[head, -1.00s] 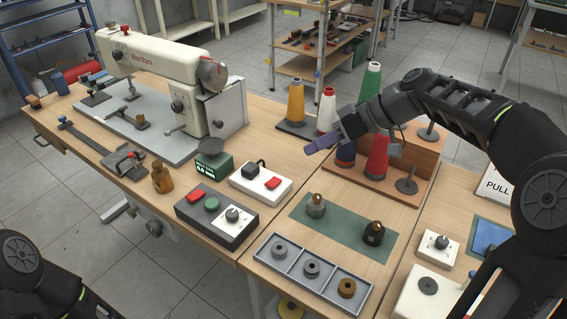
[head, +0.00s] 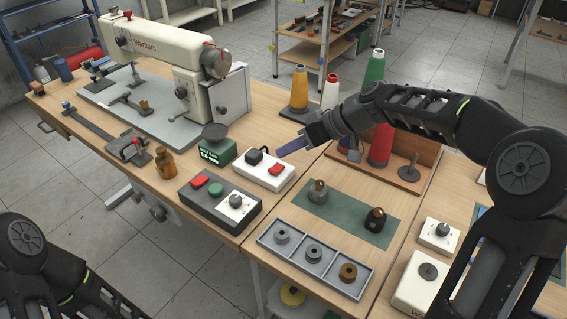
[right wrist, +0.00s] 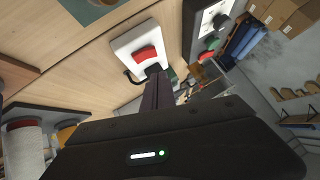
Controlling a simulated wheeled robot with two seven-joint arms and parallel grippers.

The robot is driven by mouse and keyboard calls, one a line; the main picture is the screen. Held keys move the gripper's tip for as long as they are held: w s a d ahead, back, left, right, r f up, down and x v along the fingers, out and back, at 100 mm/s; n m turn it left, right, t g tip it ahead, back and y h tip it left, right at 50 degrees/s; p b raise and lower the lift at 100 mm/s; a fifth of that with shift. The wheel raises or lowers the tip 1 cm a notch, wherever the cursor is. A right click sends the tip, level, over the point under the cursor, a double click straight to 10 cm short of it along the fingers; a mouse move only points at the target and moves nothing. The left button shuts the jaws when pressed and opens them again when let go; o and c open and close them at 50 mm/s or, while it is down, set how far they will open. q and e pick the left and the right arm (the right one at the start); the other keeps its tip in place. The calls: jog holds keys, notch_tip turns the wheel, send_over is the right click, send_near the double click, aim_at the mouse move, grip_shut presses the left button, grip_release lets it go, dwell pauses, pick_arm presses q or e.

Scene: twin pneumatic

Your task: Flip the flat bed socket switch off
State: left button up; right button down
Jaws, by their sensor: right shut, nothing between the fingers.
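The socket is a white block (head: 262,174) on the table in front of the sewing machine, with a black plug (head: 254,156) and a red rocker switch (head: 277,168). I cannot tell which way the rocker is tipped. My right gripper (head: 281,153) is shut and empty, its purple-grey fingers pointing left just above and behind the red switch. In the right wrist view the shut fingers (right wrist: 156,88) reach toward the white socket (right wrist: 124,45) and its red switch (right wrist: 146,53); they look apart from it. My left gripper is out of view; only its arm shows at lower left.
A dark control box (head: 221,208) with red and green buttons and a knob sits close in front of the socket. A dark green box (head: 214,152) stands to its left. A grey bobbin tray (head: 296,272) lies nearer.

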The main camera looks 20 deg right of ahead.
aim_at(274, 172)
jog(key=shift+s+a+f, duration=0.15)
jog(key=shift+a+f, duration=0.05)
jog(key=shift+f, duration=0.5)
jog(key=shift+s+a+f, duration=0.1)
jog(key=shift+a+f, duration=0.15)
jog(key=shift+f, duration=0.4)
jog(key=shift+s+a+f, duration=0.15)
jog(key=shift+a+f, duration=0.05)
jog(key=shift+f, duration=0.5)
jog(key=b, duration=0.1)
jog(key=f+b, duration=0.1)
jog(key=b, duration=0.2)
jog(key=shift+s+a+f+n+t+h, duration=0.25)
jog(key=shift+n+t+h, duration=0.05)
jog(key=shift+r+p, duration=0.45)
jog(key=shift+w+d, duration=0.15)
jog(key=shift+d, duration=0.05)
